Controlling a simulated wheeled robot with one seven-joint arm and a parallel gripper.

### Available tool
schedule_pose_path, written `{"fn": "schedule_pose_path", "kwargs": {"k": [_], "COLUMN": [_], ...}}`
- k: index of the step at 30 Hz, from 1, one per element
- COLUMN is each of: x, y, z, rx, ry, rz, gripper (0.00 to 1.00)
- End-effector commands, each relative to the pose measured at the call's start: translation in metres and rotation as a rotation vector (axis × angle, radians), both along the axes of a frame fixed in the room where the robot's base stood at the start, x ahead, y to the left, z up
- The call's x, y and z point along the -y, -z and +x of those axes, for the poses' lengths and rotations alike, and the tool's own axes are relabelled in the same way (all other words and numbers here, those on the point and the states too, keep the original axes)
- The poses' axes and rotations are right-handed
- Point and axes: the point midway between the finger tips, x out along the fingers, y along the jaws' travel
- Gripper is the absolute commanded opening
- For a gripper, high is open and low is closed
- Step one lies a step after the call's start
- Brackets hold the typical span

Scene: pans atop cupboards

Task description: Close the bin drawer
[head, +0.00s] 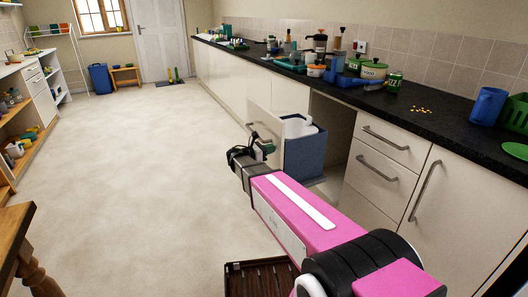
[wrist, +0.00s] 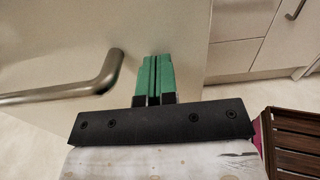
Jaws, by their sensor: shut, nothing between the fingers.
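The bin drawer is pulled out from the counter run, its cream front panel (head: 262,121) standing away from the cupboards. A blue bin (head: 305,156) with a white container (head: 297,127) rides behind that panel. A metal bar handle (wrist: 85,84) on the panel shows in the wrist view. My gripper (head: 264,146) is at the outer face of the panel, near the handle. In the wrist view its green fingertips (wrist: 154,62) are together and empty, just right of the handle's bent end. I cannot tell whether they touch the panel.
The open cabinet gap (head: 331,135) is right of the bin, beside closed drawers (head: 382,170). A brown slatted crate (head: 258,280) is on the floor near my arm, also in the wrist view (wrist: 296,140). The floor (head: 150,165) to the left is clear.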

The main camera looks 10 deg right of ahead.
Motion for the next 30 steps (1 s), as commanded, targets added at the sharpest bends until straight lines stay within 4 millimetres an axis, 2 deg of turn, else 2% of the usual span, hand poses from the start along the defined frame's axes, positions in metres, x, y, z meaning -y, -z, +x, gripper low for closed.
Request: {"fn": "schedule_pose_path", "kwargs": {"k": [17,23,30], "x": [0.008,0.033,0.090], "y": [0.000,0.000,0.000], "z": [0.003,0.011,0.029], "rx": [0.000,0.000,0.000], "ry": [0.002,0.003,0.006], "rz": [0.000,-0.001,0.000], "gripper": [0.00,0.00,0.00]}}
